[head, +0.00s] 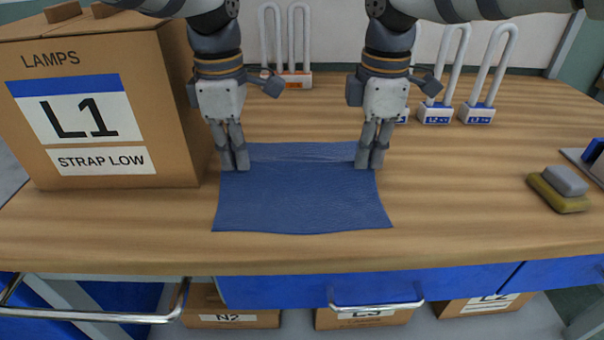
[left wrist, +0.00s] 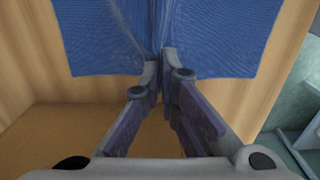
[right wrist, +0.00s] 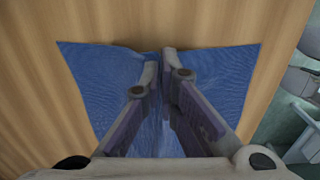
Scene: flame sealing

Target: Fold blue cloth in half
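The blue cloth (head: 300,195) lies spread on the wooden table, its front part flat and its back part creased between my grippers. My left gripper (head: 235,168) points down at the cloth's left edge near the back. Its fingers are nearly together with cloth pinched between them, and creases run from the tips in the left wrist view (left wrist: 160,55). My right gripper (head: 369,166) points down at the right edge near the back. In the right wrist view its fingertips (right wrist: 160,55) pinch the edge, which dips there. The fingertips hide the pinched cloth.
A cardboard box (head: 110,110) marked L1 stands close left of my left gripper. White looped lamps (head: 480,75) stand at the back. A sponge-like block (head: 558,190) lies at the right. The table (head: 460,210) is clear right of the cloth and in front.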

